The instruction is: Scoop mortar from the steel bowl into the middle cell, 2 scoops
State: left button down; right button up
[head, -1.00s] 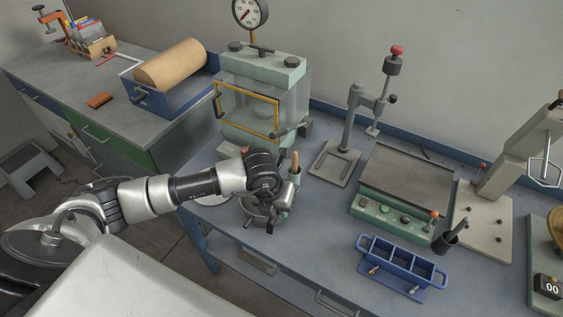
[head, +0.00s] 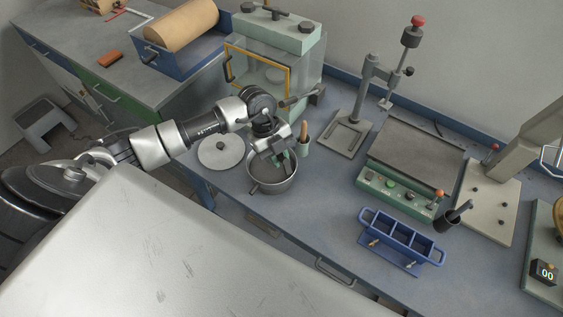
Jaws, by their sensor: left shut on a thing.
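The steel bowl (head: 284,186) stands on the bench left of centre; its inside looks grey, and part of it is hidden by my gripper. My left gripper (head: 279,160) points down over the bowl. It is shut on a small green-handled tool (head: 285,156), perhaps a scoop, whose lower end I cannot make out. The blue three-cell mould (head: 366,229) stands to the right, nearer the front edge. Its middle cell (head: 402,237) looks dark and empty from here. My right gripper is not in view.
A green vibrating table (head: 412,160) and a dark cup (head: 447,219) stand behind the mould. Bench between bowl and mould is clear.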

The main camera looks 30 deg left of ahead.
pick_arm(q)
notch_tip(320, 180, down, 6)
jog(key=b, duration=0.3)
jog(key=shift+w+a+h, duration=0.15)
jog(key=shift+h, duration=0.15)
dwell(0.5)
